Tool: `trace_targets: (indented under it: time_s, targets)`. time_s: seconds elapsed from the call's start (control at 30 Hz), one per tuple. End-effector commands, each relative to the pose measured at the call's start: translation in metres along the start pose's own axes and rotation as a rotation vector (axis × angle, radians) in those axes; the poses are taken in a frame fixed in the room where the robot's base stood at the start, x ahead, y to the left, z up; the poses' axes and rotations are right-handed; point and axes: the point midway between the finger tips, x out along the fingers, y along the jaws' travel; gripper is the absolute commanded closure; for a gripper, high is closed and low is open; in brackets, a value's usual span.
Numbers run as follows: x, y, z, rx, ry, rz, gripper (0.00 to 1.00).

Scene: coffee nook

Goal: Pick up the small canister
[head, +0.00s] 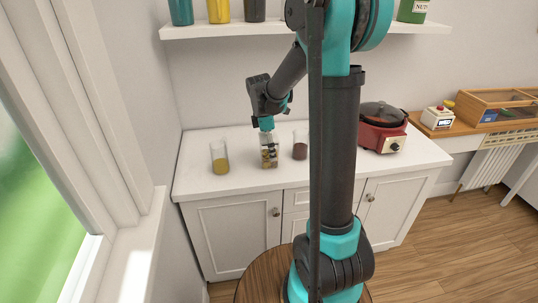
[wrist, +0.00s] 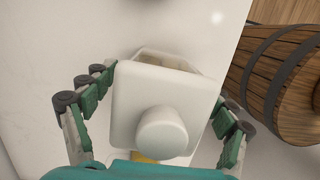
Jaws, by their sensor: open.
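The small canister (head: 269,157) stands on the white counter in the head view. It is a squarish clear container with mixed light and dark contents. In the wrist view its white lid with a round knob (wrist: 160,131) fills the middle. My gripper (head: 266,127) points down right over the canister's top and hides part of it. In the wrist view my gripper (wrist: 165,85) is open, with one green-padded finger on each side of the lid. A gap shows on the left; on the right the finger is close to the lid, and I cannot tell whether it touches.
A glass with yellow contents (head: 220,160) stands left of the canister, and a glass with dark contents (head: 300,147) stands right of it. A red cooker (head: 382,131) is further right. A shelf (head: 235,30) with jars hangs above. The front counter (head: 235,183) is clear.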

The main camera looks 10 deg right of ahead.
Motion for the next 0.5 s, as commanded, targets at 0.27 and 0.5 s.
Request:
trace_targets:
  time_s: [0.27, 0.5]
  targets:
    - [0.0, 0.0001, 0.0, 0.0, 0.0, 0.0, 0.28]
    - [-0.0002, 0.0001, 0.0, 0.0, 0.0, 0.0, 0.58]
